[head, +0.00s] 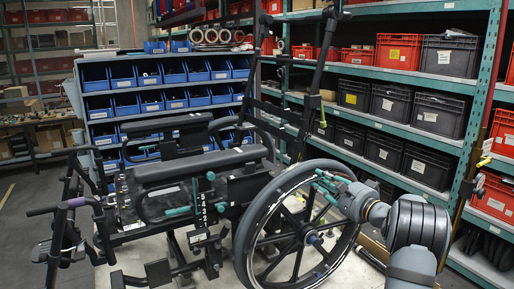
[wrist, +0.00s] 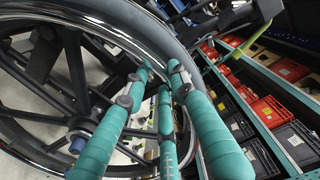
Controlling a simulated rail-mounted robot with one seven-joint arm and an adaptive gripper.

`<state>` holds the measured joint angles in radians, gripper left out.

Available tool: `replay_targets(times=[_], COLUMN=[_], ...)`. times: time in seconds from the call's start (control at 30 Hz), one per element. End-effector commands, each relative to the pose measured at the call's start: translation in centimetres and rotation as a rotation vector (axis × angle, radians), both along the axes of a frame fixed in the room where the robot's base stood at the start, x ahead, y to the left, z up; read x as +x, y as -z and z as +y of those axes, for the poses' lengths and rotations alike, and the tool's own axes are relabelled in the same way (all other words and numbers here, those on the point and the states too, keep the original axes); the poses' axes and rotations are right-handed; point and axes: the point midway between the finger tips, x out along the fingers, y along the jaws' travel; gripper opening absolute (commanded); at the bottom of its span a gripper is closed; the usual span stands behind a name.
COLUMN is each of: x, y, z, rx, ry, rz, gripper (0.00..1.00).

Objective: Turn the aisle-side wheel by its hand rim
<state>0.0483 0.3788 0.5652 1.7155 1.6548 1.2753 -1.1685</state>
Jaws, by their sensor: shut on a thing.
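The wheelchair (head: 190,180) stands on a light bench with its near, aisle-side wheel (head: 262,215) facing me. This wheel has a grey tyre, dark spokes and a thin shiny hand rim (wrist: 112,28). My gripper (head: 322,183), with teal-wrapped fingers, is at the upper right of the wheel. In the wrist view my gripper (wrist: 160,72) is shut on the hand rim, with fingers on both sides of it. The exact contact is partly hidden by the fingertips. The hub (wrist: 82,138) lies to the left of the fingers.
Green shelving (head: 420,80) with red and dark crates stands close behind and right of my arm. A rack of blue bins (head: 125,83) is behind the wheelchair. Clear floor (head: 30,215) shows at the left.

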Motion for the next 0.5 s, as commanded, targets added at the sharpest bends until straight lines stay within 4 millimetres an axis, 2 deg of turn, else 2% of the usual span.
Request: replay_targets(times=[0.03, 0.27, 0.5], x=[0.1, 0.2, 1.0], y=[-1.7, -1.8, -1.6], z=[0.3, 0.1, -1.5], rx=[0.016, 0.021, 0.081], ry=[-0.004, -0.003, -0.001], rz=[-0.033, -0.030, 0.004], gripper=[0.06, 0.06, 0.06])
